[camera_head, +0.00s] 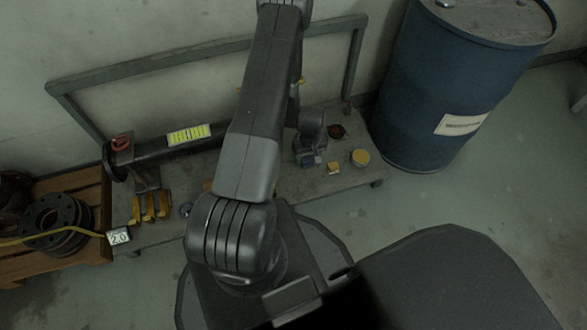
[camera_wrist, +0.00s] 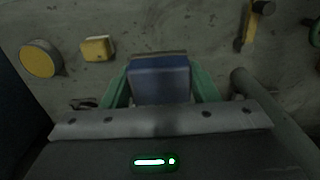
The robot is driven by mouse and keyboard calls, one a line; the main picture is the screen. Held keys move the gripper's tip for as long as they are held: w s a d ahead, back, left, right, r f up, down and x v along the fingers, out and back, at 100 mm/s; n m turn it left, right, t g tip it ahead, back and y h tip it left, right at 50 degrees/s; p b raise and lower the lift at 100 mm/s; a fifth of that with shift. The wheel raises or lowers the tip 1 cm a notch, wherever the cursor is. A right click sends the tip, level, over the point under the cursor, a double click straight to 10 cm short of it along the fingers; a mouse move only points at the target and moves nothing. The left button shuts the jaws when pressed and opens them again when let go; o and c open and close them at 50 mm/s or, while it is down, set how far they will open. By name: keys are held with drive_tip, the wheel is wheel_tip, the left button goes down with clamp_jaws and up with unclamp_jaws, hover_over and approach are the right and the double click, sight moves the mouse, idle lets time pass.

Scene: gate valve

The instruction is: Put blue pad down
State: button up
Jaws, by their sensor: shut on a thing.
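The blue pad (camera_wrist: 160,80) is a small block between the two green fingers of my gripper (camera_wrist: 160,92) in the wrist view. The fingers are shut on its sides. In the head view the gripper (camera_head: 311,150) is over the right part of the grey bench top (camera_head: 270,185), with the pad barely visible below it. I cannot tell whether the pad touches the bench. A yellow pad (camera_wrist: 97,48) lies to the left of the blue pad in the wrist view; it also shows in the head view (camera_head: 334,168).
A round yellow-topped tin (camera_head: 360,158) and a dark red round item (camera_head: 336,131) are near the gripper. Yellow-handled tools (camera_head: 150,207) lie at the bench's left. A pipe (camera_head: 225,137) runs behind. A blue barrel (camera_head: 455,80) stands right, a pallet with flanges (camera_head: 58,222) left.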

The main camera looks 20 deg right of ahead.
wheel_tip(320, 180, down, 11)
drive_tip(key=b, duration=0.3)
drive_tip(key=shift+f+b, duration=0.1)
drive_tip(key=shift+b, duration=0.3)
drive_tip(key=o, duration=1.1)
wheel_tip(320, 180, up, 12)
drive_tip(key=p, duration=0.4)
drive_tip(key=shift+r, duration=0.2)
drive_tip(key=shift+f, duration=0.1)
drive_tip(key=b, duration=0.2)
hover_over(307, 178)
drive_tip(key=shift+f, duration=4.25)
